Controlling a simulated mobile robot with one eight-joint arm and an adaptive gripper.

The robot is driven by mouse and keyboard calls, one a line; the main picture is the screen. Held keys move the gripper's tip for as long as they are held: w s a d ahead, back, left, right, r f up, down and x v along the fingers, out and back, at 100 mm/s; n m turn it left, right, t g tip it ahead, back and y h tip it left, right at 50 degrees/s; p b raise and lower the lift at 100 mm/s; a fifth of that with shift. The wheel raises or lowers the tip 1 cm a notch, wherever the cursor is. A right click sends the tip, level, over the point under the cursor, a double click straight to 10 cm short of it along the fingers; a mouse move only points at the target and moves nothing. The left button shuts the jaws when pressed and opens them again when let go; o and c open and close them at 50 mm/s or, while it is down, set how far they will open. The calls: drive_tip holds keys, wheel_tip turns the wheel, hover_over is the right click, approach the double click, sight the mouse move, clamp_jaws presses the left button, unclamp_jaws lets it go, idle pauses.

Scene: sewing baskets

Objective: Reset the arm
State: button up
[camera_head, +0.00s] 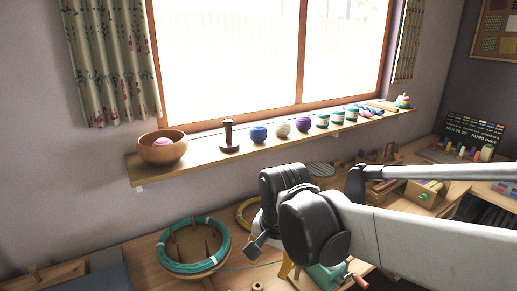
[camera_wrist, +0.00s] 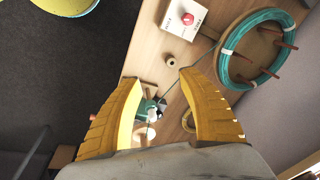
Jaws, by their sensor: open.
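My gripper (camera_wrist: 159,98) shows in the wrist view with its two yellow fingers spread apart. Nothing is between the fingers, and they hang above the work table. In the head view my arm comes in from the right and its wrist is in front of the table, hiding part of it. The fingers are mostly hidden behind my wrist there. A green sewing machine or winder with a red handle (camera_head: 328,275) sits on the table just below my wrist.
A round holder with a teal hoop (camera_head: 161,252) stands on the table left of my wrist. A window shelf (camera_head: 205,160) holds a wooden bowl (camera_head: 162,153) and several yarn balls. A white box with a red knob (camera_wrist: 184,20) and a small spool (camera_wrist: 171,61) show below my gripper.

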drive_tip(key=s+d+r+n+t, duration=0.1)
drive_tip(key=s+d+n+t, duration=0.1)
drive_tip(key=s+d, duration=0.3)
drive_tip(key=s+d+r+n+t+h, duration=0.1)
drive_tip(key=s+d, duration=0.4)
drive_tip(key=d, duration=0.6)
drive_tip(key=shift+d+n+t, duration=0.4)
drive_tip(key=shift+n+t, duration=0.5)
drive_tip(key=shift+n, duration=0.1)
